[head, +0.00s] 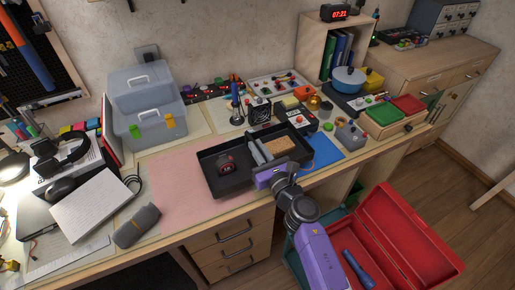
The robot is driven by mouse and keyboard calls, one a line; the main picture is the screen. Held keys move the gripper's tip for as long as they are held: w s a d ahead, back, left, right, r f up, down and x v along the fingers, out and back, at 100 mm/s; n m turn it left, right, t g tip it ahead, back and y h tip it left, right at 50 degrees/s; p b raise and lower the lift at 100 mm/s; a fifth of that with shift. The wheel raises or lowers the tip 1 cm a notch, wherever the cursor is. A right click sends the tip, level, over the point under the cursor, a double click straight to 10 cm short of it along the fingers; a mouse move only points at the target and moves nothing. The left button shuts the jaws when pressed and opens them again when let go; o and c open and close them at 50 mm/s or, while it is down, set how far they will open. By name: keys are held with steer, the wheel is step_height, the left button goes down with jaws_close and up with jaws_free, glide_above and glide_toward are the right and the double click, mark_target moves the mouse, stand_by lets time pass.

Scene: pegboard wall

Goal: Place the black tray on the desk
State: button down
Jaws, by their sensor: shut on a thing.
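The black tray (232,189) is over the desk (205,221), in the middle of the head view, partly over a pink mat. It looks roughly level; I cannot tell whether its underside touches the desk. It holds a dark round item with red on it (226,164), grey pieces (257,151) and a tan block (278,145). My gripper (268,174) is at the tray's near wall and is shut on it. The fingertips are largely hidden by the purple gripper body.
The pink mat (168,180) left of the tray is clear. A grey rolled case (137,226) lies at the front edge. A blue mat (325,150) and small devices are to the right. An open red toolbox (408,232) stands below right. Clear storage bins (147,100) stand behind left.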

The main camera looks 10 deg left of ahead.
steer(key=shift+f+b, duration=0.3)
steer(key=c, duration=1.5)
jaws_free()
steer(key=shift+r, duration=0.1)
steer(key=shift+r+p, duration=0.6)
steer(key=shift+p, duration=0.25)
steer(key=p+v, duration=0.1)
steer(key=v, duration=0.5)
steer(key=p+v, duration=0.1)
steer(key=v, duration=0.5)
steer(key=shift+f, duration=0.25)
